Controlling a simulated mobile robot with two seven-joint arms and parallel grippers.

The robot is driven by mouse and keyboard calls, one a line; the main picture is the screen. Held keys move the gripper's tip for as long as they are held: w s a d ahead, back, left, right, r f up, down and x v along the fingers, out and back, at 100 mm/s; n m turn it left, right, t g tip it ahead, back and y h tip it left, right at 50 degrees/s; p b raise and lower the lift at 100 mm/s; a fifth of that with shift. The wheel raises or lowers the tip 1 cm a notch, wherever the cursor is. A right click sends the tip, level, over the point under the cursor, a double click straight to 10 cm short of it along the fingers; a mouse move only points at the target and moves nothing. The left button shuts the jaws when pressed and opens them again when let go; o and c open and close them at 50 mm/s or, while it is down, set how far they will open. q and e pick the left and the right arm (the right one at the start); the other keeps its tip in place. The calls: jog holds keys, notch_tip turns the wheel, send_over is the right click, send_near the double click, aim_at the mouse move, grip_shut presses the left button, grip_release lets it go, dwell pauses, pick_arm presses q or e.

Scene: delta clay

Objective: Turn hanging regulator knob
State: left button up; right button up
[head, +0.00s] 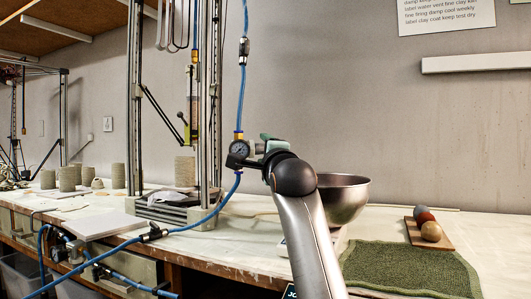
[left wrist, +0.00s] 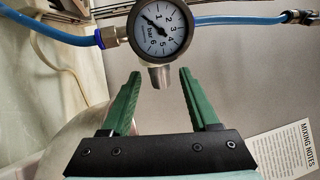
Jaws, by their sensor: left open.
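The hanging regulator shows in the head view as a round gauge (head: 238,150) on a blue hose. In the left wrist view its white-faced gauge (left wrist: 160,27) is near the top, with the grey metal knob (left wrist: 160,77) just below it. My left gripper (head: 262,147) is beside the regulator's right side in the head view, and the arm behind it hides part of the scene. In the left wrist view its two green fingers (left wrist: 160,84) are spread apart, with the knob in the gap near the fingertips and space on both sides. My right gripper is not in view.
The blue hose (head: 244,20) runs up from the regulator and another length runs down left across the bench. A metal frame (head: 203,90) stands left of it. A steel bowl (head: 345,195), a green towel (head: 410,270) and a board with balls (head: 415,235) lie right of my arm.

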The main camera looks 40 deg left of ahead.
pick_arm(q)
jog(key=v, duration=1.2)
jog(key=shift+s+d, duration=0.15)
